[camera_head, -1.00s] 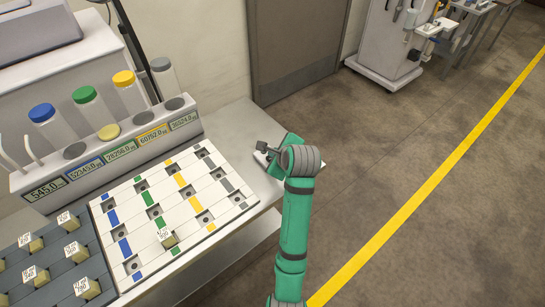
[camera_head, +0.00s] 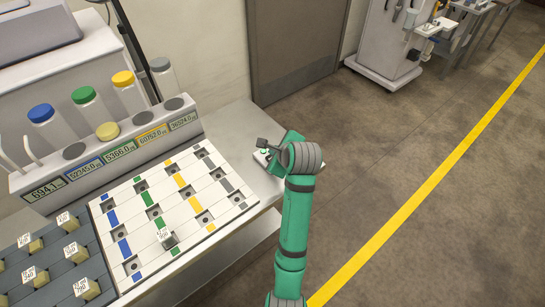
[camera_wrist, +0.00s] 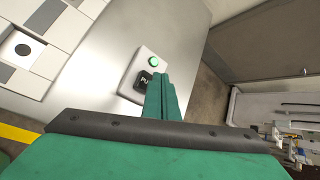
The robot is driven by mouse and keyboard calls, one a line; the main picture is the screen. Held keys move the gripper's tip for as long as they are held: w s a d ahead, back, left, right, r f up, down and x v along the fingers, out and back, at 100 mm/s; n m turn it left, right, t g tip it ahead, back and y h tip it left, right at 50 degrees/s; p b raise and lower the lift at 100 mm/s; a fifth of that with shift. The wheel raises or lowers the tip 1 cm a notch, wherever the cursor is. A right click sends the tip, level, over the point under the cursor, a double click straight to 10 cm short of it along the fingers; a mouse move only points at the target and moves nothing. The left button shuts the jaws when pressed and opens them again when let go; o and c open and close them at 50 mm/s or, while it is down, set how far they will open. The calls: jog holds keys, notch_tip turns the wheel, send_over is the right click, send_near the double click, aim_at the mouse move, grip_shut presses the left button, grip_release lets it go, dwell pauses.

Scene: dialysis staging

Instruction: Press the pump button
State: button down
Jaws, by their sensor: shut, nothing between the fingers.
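The pump panel is a small white box (camera_wrist: 136,91) on the metal counter. It carries a black button (camera_wrist: 142,80) marked "PU", the rest of the word hidden by my fingers, and a round green lamp (camera_wrist: 153,61). In the head view the panel (camera_head: 259,159) sits at the counter's right end, partly behind my gripper (camera_head: 268,147). In the wrist view my gripper (camera_wrist: 161,78) is shut and empty, its tips beside the button and overlapping its right edge. I cannot tell whether they touch it.
A white slotted board (camera_head: 225,215) with coloured marks lies left of the panel. Behind it stands a rack (camera_head: 90,163) with displays and capped bottles. A dark tray (camera_head: 50,262) holds several labelled blocks. Open floor lies right of the counter.

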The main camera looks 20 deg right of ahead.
jog(key=shift+s+r, duration=0.1)
jog(key=shift+r, duration=0.1)
jog(key=shift+a, duration=0.25)
jog(key=shift+d+r, duration=0.15)
jog(key=shift+r, duration=1.45)
notch_tip(320, 180, up, 3)
jog(key=shift+f, duration=0.1)
jog(key=shift+w, duration=0.2)
jog(key=shift+s, duration=0.1)
